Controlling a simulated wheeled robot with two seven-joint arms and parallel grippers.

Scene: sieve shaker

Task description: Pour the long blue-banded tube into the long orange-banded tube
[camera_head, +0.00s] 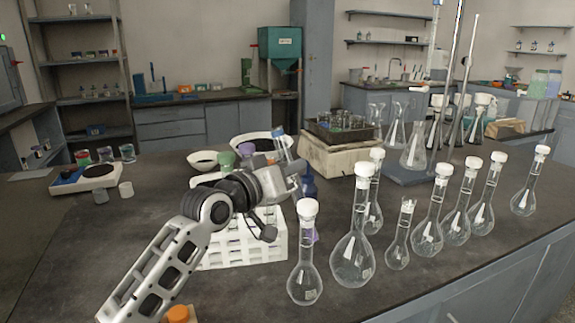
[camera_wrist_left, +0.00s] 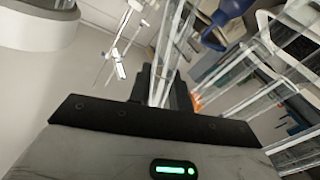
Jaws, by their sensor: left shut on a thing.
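My left gripper (camera_head: 292,178) is shut on a slim clear tube, held above and behind the white rack (camera_head: 240,250). The blue-banded tube (camera_head: 279,134) rises at these fingers, leaning to the left, its blue band at the top. In the left wrist view a clear tube (camera_wrist_left: 158,88) stands between the dark fingers; its band is not visible there. An orange round top (camera_head: 178,313) shows at the bottom edge of the head view, mostly cut off; I cannot tell if it is the orange-banded tube. My right gripper is not in view.
Green (camera_head: 225,159) and purple (camera_head: 247,150) tops stand behind my left arm. A blue bottle (camera_head: 309,184) is just right of the gripper. Several white-stoppered flasks (camera_head: 352,250) crowd the right side.

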